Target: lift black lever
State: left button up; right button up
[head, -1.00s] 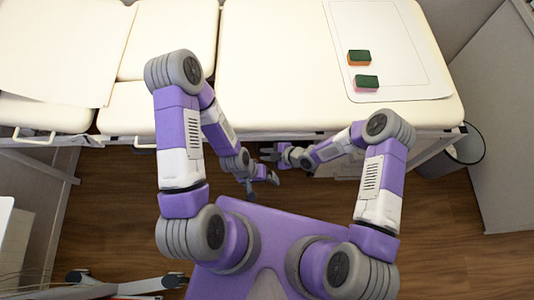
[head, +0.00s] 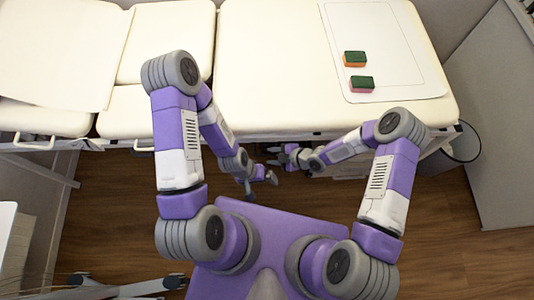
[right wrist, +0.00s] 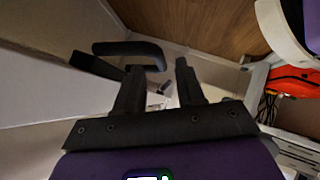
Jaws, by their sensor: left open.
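The black lever (right wrist: 130,50) shows in the right wrist view as a bent, rounded black bar beside a pale panel. It lies just beyond my right gripper (right wrist: 158,66), with its curved end between the two fingertips in the picture. I cannot tell the depth gap. The right fingers are apart and hold nothing visible. In the head view my right gripper (head: 272,156) is by the bed's front edge, its fingers pointing left. My left gripper (head: 262,184) hangs lower, open and empty over the floor. The lever cannot be made out in the head view.
A cream padded bed (head: 270,70) spans the far side. On its right a white board (head: 410,85) carries an orange-green sponge (head: 355,59) and a pink-green sponge (head: 362,83). A bin (head: 466,143) stands at the right. A red object (right wrist: 295,80) shows in the right wrist view.

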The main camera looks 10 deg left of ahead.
jog(key=v, duration=0.3)
jog(key=shift+d, duration=0.1)
dwell(0.4)
jog(key=s+d+r+m+h+p, duration=0.2)
jog(key=s+d+m, duration=0.3)
jog(key=m, duration=0.8)
jog(key=s+d+r+m+g+h+p, duration=0.1)
jog(key=s+d+r+m+h+p, duration=0.1)
jog(key=s+d+m, duration=0.4)
jog(key=d+m+h, duration=0.1)
jog(key=d+m, duration=0.2)
jog(key=m, duration=0.4)
jog(key=shift+s+d+r+h, duration=0.15)
jog(key=shift+d+r+h, duration=0.1)
jog(key=shift+r+h, duration=0.15)
